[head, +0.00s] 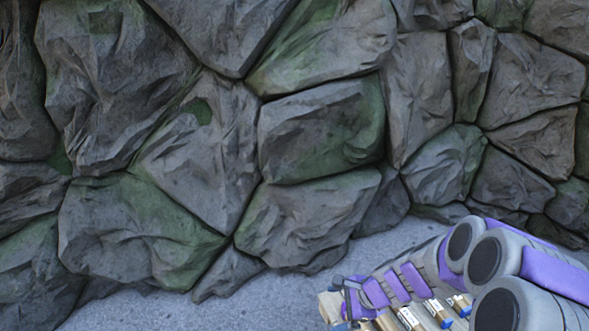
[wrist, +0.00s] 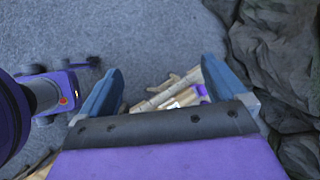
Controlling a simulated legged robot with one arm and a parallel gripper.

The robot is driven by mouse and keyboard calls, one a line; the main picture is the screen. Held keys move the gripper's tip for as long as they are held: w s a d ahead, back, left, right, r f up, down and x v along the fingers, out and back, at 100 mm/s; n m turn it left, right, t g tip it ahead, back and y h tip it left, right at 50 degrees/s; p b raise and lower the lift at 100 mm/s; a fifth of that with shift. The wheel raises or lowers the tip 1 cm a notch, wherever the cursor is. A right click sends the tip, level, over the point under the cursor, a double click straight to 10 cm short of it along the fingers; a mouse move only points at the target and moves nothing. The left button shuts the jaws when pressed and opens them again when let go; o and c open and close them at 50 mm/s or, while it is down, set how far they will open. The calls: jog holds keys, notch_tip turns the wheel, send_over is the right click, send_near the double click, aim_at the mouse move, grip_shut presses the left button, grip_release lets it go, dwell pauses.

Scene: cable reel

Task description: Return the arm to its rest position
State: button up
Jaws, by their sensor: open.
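My gripper (wrist: 163,66) is open in the wrist view, with its two blue fingers spread wide apart. Nothing is held between them. Light wooden pieces (wrist: 150,103) show beyond the gap between the fingers, partly hidden by the gripper's dark front edge. In the head view, my purple and grey arm (head: 455,255) with round black joint caps fills the lower right corner. I cannot make out the fingers clearly there. Wooden pieces (head: 330,306) also show at the bottom of the head view, partly hidden by the arm.
A rough stone wall (head: 315,135) with green patches fills most of the head view. Its rocks (wrist: 275,50) stand close on the right in the wrist view. Bare grey ground (head: 240,300) lies at the wall's foot. A purple and grey part with an orange light is at left in the wrist view.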

jog(key=s+a+r+n+g+h, duration=0.1)
jog(key=s+a+r+n, duration=0.1)
jog(key=s+r+n, duration=0.4)
jog(key=s+a+r+n+g, duration=0.2)
jog(key=s+a+r+n, duration=0.1)
jog(key=s, duration=0.5)
jog(key=s+d+r+n+h, duration=0.1)
jog(key=s+d+n, duration=0.1)
jog(key=s, duration=0.4)
jog(key=s+d+r+n+g+h, duration=0.1)
jog(key=s+d+n+h, duration=0.1)
jog(key=s, duration=0.5)
jog(key=s+d+r+n+g+h, duration=0.1)
jog(key=s+d+n+h, duration=0.1)
jog(key=s, duration=0.4)
jog(key=shift+s+d+r+n, duration=0.2)
jog(key=shift+d+r+n, duration=0.1)
jog(key=shift+d+n, duration=0.6)
